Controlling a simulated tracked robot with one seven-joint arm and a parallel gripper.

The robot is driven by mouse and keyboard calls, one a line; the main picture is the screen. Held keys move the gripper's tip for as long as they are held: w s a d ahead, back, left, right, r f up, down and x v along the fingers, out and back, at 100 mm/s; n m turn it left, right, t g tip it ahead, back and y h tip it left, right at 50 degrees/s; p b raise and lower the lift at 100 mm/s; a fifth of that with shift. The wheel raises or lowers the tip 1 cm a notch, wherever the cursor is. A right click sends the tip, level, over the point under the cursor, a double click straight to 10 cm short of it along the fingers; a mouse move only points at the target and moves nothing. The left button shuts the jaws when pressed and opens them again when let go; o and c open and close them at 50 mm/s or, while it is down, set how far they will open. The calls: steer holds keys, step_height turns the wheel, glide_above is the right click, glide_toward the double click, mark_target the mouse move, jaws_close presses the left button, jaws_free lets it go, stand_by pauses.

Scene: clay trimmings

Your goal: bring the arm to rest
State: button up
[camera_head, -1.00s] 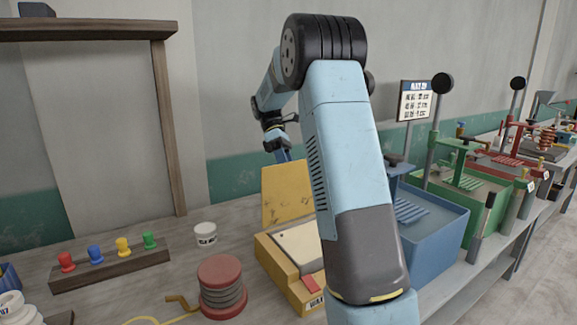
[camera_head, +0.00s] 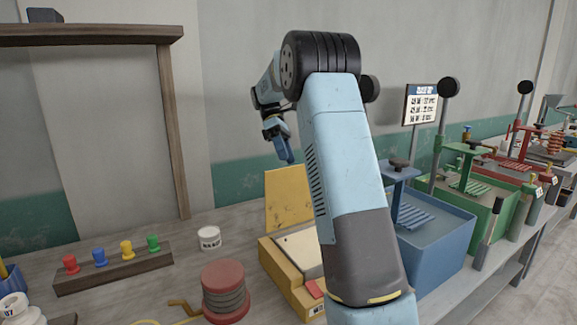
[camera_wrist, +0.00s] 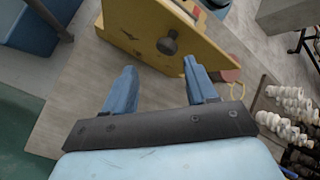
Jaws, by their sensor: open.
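My gripper (camera_wrist: 160,78) is open and empty in the wrist view, its two blue fingers spread apart with bare grey tabletop between and beyond them. In the head view my gripper (camera_head: 285,152) is small and partly turned away, raised above the table near the back wall, above and behind the yellow box's upright lid. My blue arm rises from the bottom centre and bends at a black joint near the top. It hides part of the yellow box (camera_head: 283,275). The box's yellow lid (camera_wrist: 143,33) also shows ahead of the fingers in the wrist view.
A blue bin (camera_head: 440,250), a green bin (camera_head: 483,215) and a red one stand to the right. A white tub (camera_head: 209,238), a red spool (camera_head: 224,290) and a rack of coloured knobs (camera_head: 113,270) are on the left. The air around my gripper looks clear.

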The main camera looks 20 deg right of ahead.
steer(key=shift+v, duration=0.8)
steer(key=shift+s+a+r, duration=0.1)
steer(key=s+a+r+m+t, duration=0.3)
steer(key=s+t, duration=0.1)
steer(key=s, duration=0.6)
steer(key=s+a+r+m+t, duration=0.2)
steer(key=s+a+t, duration=0.1)
steer(key=s, duration=0.6)
steer(key=s+a+f+m+t, duration=0.2)
steer(key=s+f+t, duration=0.1)
steer(key=s, duration=0.5)
steer(key=s+a+f+m+t+y, duration=0.1)
steer(key=s+a+f+m+t, duration=0.1)
steer(key=s, duration=0.6)
steer(key=shift+f+m+t, duration=0.6)
steer(key=shift+f+t, duration=0.05)
steer(key=shift+t, duration=0.15)
